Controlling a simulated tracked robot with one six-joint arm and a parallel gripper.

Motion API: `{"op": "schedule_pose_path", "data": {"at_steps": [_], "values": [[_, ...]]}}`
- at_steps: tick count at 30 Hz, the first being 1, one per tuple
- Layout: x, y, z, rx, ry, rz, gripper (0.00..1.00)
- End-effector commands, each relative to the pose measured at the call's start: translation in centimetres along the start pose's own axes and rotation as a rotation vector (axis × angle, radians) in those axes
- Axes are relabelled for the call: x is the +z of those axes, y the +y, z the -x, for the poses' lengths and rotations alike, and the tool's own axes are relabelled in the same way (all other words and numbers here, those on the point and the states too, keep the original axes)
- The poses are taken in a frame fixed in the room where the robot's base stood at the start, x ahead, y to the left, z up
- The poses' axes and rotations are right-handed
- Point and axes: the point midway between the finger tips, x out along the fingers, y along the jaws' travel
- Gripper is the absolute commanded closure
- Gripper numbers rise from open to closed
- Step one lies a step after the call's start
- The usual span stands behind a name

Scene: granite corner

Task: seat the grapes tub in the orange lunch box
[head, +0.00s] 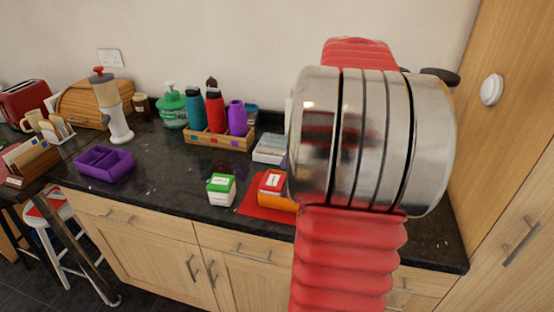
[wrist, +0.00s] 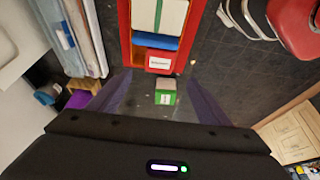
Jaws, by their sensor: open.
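The green and white tub (head: 221,189), which I take for the grapes tub, stands upright on the dark counter. Its label is too small to read. It also shows in the wrist view (wrist: 165,96), below and between my fingers and apart from them. The orange lunch box (head: 275,202) is to its right, partly hidden by my arm.
A purple divided box (head: 104,163) is at the counter's left. A wooden rack (head: 218,141) of bottles and a white box (head: 270,149) stand behind the tub. A red mat (head: 262,208) lies around the orange box. The counter left of the tub is clear.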

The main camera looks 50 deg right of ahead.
Motion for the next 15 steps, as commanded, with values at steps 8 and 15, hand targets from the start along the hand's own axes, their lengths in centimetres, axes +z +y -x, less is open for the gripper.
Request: {"op": "schedule_pose_path", "data": {"at_steps": [8, 15], "values": [[-0.8, -0.7, -0.1, 0.001, -0.006, -0.005, 0.29], [-5.0, -5.7, -1.0, 0.021, -0.047, -0.06, 0.29]]}}
